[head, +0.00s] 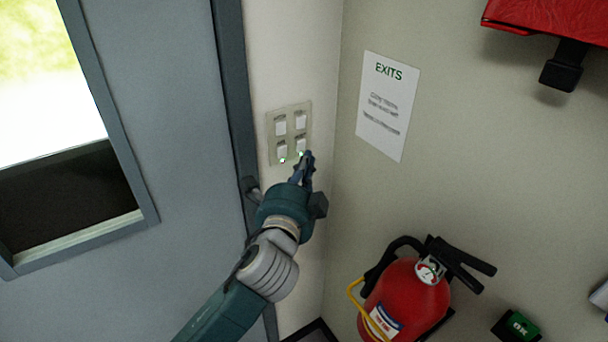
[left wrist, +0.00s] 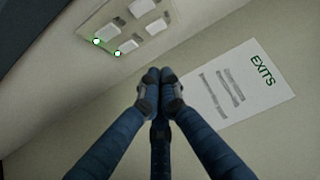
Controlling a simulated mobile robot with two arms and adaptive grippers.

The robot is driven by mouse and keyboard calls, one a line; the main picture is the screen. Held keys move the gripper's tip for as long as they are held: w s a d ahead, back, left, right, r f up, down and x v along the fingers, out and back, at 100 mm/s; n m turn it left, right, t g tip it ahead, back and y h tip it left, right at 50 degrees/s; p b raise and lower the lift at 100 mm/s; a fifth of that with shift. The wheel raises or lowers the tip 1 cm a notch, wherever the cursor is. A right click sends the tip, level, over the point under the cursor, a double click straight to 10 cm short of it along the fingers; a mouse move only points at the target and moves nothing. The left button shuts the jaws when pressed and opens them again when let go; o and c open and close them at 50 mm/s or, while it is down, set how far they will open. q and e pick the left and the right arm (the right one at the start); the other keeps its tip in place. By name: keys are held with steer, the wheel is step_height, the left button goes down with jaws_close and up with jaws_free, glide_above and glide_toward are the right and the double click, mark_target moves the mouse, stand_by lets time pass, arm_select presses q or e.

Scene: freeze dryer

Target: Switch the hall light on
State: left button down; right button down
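A pale switch panel (head: 291,135) with several white rocker switches in two rows is on the narrow wall beside the door frame. Its labels are too small to read. Small green lights glow under the lower left switch (head: 283,150) and the lower right switch (head: 301,145). The panel also shows at the top of the left wrist view (left wrist: 127,30), with two lit dots along its edge. My left gripper (head: 305,160) has its fingers together, with nothing between them. Its tips are just below the lower right switch; contact cannot be told. My right gripper is out of view.
A grey door (head: 170,120) with a window is on the left. An EXITS notice (head: 387,105) hangs on the right wall. A red fire extinguisher (head: 405,298) is at the lower right, and a red object (head: 550,20) sticks out above.

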arm_select(q)
steer(key=s+d, duration=0.5)
steer(key=s, duration=0.4)
steer(key=shift+s, duration=0.3)
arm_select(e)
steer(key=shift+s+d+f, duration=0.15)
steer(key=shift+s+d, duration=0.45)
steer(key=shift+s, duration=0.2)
arm_select(q)
steer(key=shift+f, duration=0.1)
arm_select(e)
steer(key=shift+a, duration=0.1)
